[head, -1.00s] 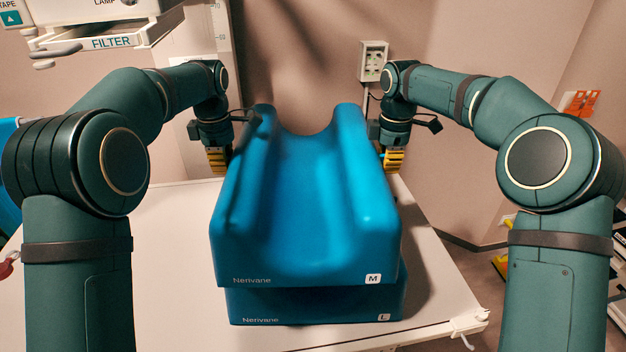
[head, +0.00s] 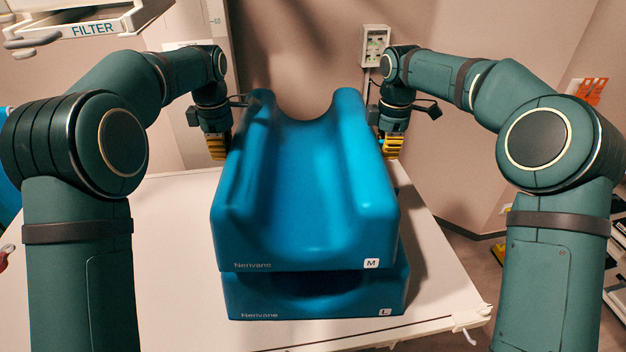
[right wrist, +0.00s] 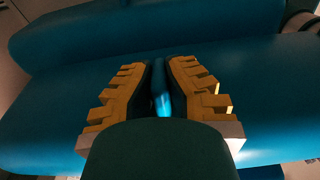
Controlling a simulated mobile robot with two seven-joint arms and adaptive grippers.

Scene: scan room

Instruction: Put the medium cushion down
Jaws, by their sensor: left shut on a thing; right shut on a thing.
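The medium cushion (head: 310,200), blue, grooved and marked M, is held level between my two arms. My left gripper (head: 218,146) is shut on its left side near the far end. My right gripper (head: 389,147) is shut on its right side near the far end. In the right wrist view the right fingers (right wrist: 163,95) are close together against the blue cushion surface (right wrist: 245,75). The large cushion (head: 320,302), blue and marked L, lies on the white table directly below. Part of its hollowed top shows under the medium cushion's front; contact farther back is hidden.
The white table (head: 165,250) is bare left of the cushions, with a narrower free strip (head: 435,285) at the right. A white FILTER tray (head: 95,25) hangs at the upper left.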

